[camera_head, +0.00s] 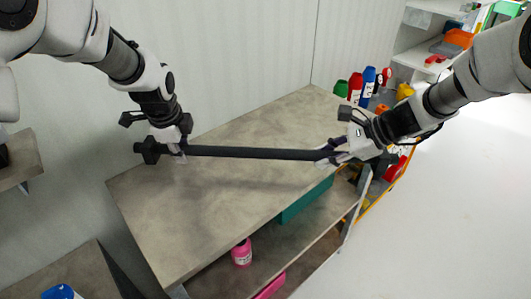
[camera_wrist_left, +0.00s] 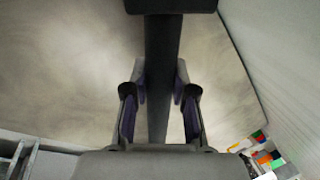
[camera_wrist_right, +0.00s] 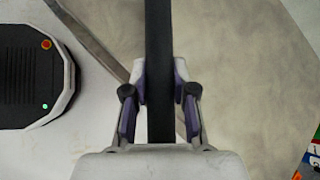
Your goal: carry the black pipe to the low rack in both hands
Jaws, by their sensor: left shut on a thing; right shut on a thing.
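The black pipe (camera_head: 250,153) runs nearly level across the head view, with a thick flanged end at the left. My left gripper (camera_head: 178,152) is shut on it close to that flanged end. In the left wrist view the pipe (camera_wrist_left: 162,70) passes between the fingers (camera_wrist_left: 160,110), with the wide end at the top. My right gripper (camera_head: 333,156) is shut on the pipe near its other end. In the right wrist view the pipe (camera_wrist_right: 159,60) lies between the fingers (camera_wrist_right: 160,108). The pipe appears to be above the grey tabletop. I cannot identify the low rack.
A grey table (camera_head: 222,208) lies under the pipe, its top otherwise clear. A lower shelf (camera_head: 318,252) holds a pink bottle (camera_head: 241,253) and a green box (camera_head: 305,200). Coloured bottles (camera_head: 362,86) stand at the far right corner. White floor (camera_head: 455,220) is open at right.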

